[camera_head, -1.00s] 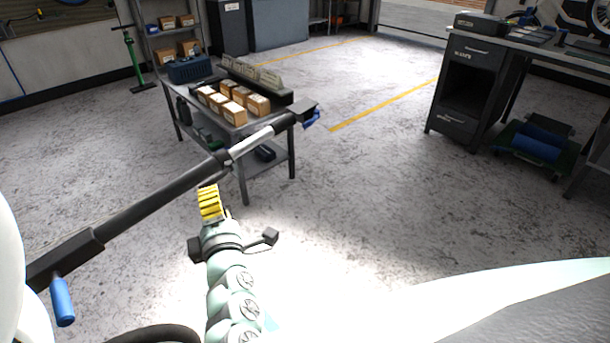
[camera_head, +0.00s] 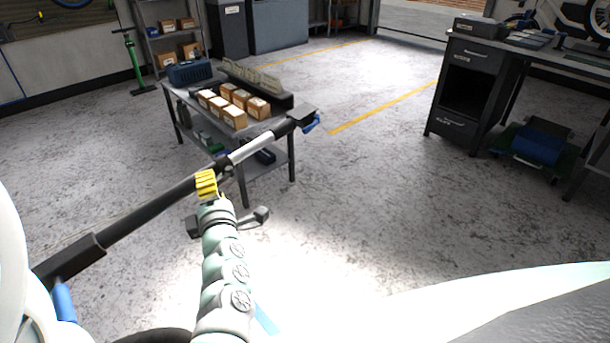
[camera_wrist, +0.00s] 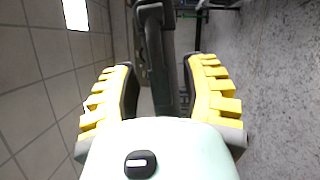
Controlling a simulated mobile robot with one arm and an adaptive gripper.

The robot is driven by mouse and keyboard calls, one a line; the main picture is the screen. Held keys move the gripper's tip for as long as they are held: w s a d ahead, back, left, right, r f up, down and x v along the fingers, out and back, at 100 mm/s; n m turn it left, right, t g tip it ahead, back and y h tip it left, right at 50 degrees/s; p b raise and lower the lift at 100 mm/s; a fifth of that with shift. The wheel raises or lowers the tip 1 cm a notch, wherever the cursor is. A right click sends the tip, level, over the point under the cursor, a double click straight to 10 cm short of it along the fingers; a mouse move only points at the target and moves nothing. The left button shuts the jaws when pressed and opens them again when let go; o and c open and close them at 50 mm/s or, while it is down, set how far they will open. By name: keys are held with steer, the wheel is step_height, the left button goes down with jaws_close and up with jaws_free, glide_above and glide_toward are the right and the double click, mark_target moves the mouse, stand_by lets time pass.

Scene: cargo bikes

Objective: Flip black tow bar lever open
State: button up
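A long black-and-silver bar (camera_head: 150,212) runs diagonally across the head view, with a black end block (camera_head: 301,115) at its upper right. It looks like part of a stand or tow bar; I cannot tell which part is the black lever. My gripper (camera_head: 206,184), with yellow ribbed fingers, overlaps the middle of the bar in the head view. In the wrist view my gripper (camera_wrist: 160,80) has its fingers spread apart. A dark bar-like part (camera_wrist: 166,55) shows between and beyond them. Contact with the fingers is not clear.
A grey cart (camera_head: 262,140) with several small boxes stands behind the bar. A black workbench (camera_head: 468,90) is at the right. A blue handle (camera_head: 64,302) hangs from the bar's lower left. The floor (camera_head: 370,180) between cart and workbench is clear.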

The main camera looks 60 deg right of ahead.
jaws_close()
steer(key=shift+s+a, duration=0.1)
stand_by(0.4)
